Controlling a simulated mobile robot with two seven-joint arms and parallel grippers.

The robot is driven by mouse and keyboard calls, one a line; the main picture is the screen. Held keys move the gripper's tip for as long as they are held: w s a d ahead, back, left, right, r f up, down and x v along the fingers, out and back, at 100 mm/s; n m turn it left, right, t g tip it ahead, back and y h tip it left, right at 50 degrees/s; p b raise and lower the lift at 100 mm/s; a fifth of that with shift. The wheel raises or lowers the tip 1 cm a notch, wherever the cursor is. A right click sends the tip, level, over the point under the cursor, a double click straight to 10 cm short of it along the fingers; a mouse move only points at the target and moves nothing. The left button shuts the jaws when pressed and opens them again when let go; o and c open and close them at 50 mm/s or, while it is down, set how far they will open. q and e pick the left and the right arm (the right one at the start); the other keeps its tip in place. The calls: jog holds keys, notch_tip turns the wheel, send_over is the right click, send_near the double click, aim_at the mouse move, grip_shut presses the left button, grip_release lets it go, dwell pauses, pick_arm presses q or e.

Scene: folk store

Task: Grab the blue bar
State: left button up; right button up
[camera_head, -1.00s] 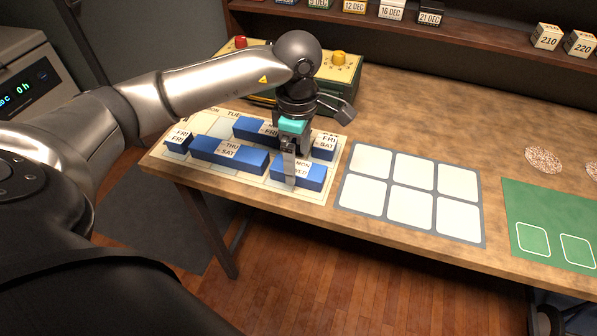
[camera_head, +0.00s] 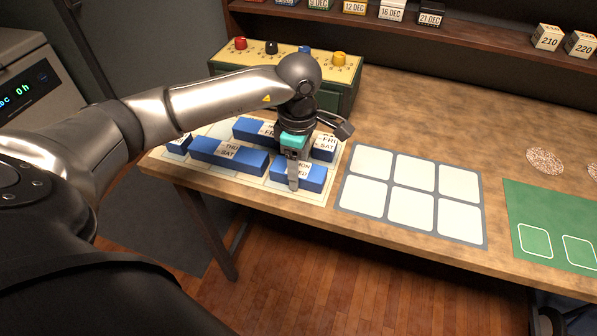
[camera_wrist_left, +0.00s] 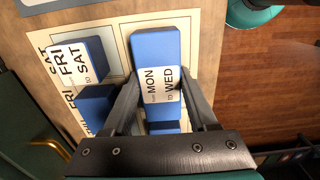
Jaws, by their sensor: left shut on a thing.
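My left gripper (camera_head: 294,172) reaches down over the planner sheet on the wooden table. It is shut on a blue bar (camera_head: 313,180) with a white MON to WED label, at the sheet's front right corner. In the left wrist view the MON to WED bar (camera_wrist_left: 156,52) lies between the two fingers, one on each side. Whether the bar is lifted off the sheet cannot be told. Other blue bars lie nearby: a THU to SAT bar (camera_head: 208,151) to the left, a FRI bar (camera_head: 248,129) behind, and a FRI to SAT bar (camera_head: 325,154) just behind the gripper. My right gripper is not seen.
A green box with coloured knobs (camera_head: 340,76) stands behind the sheet. A grey card grid with white squares (camera_head: 410,208) and a green mat (camera_head: 560,217) lie to the right. Bare wood (camera_head: 430,120) is clear behind the grid. A shelf (camera_head: 470,34) runs along the back.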

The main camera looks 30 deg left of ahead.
pick_arm(q)
jog(key=c, duration=0.5)
jog(key=shift+r, duration=0.1)
